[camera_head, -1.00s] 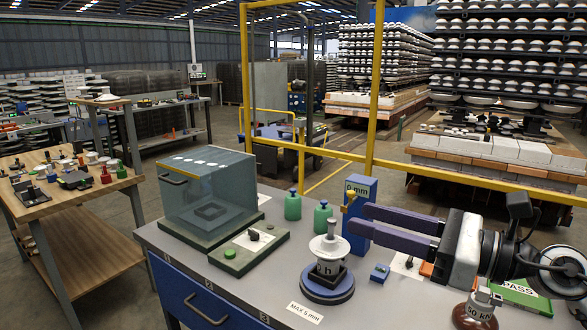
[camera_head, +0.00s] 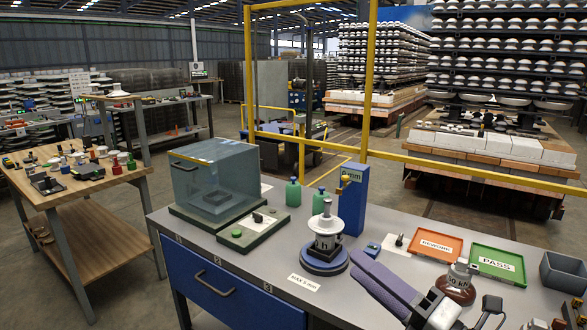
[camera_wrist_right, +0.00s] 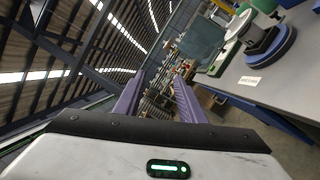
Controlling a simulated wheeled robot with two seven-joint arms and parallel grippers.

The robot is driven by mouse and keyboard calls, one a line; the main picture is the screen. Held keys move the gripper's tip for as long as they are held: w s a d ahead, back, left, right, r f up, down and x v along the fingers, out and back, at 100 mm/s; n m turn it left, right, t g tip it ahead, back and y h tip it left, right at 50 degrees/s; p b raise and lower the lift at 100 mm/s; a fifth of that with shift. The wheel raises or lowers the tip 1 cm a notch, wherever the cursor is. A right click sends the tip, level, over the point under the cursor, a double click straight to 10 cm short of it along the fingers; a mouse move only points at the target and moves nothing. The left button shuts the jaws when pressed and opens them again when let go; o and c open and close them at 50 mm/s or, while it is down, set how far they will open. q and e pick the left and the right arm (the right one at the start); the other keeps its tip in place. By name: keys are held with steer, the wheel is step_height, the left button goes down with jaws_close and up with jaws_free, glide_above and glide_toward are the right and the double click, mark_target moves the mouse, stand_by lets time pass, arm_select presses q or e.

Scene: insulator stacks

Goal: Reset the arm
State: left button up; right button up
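My right gripper (camera_head: 358,266) has purple fingers and reaches in from the bottom of the head view, at the front of the grey workbench (camera_head: 290,262). In the right wrist view its fingers (camera_wrist_right: 160,78) stand apart with nothing between them. A white insulator (camera_head: 326,222) stands upright on a round blue base (camera_head: 322,262), left of and beyond the gripper in the head view. The base also shows at the upper right of the wrist view (camera_wrist_right: 270,48). My left gripper is not in view.
A blue gauge post (camera_head: 353,200) stands behind the insulator. A glass box (camera_head: 213,180) is at the bench's left. An orange REWORK tray (camera_head: 435,246), a green PASS tray (camera_head: 497,263), a brown 50 kN insulator (camera_head: 457,284) and a grey bin (camera_head: 563,272) are at the right.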

steer(key=s+d+f+m+h, duration=0.2)
steer(key=s+f+m+h, duration=0.1)
steer(key=f+m, duration=0.4)
steer(key=s+d+f+m+h, duration=0.1)
steer(key=s+f+m+h, duration=0.15)
steer(key=f+m, duration=0.5)
steer(key=s+d+f+m+h, duration=0.2)
steer(key=f+m+h, duration=0.25)
steer(key=f, duration=0.45)
steer(key=s+f+m+g+h, duration=0.1)
steer(key=s+f+m+g, duration=0.6)
steer(key=s+f, duration=0.9)
steer(key=shift+s+a+m, duration=0.3)
steer(key=shift+s+m, duration=0.65)
steer(key=shift+m, duration=0.25)
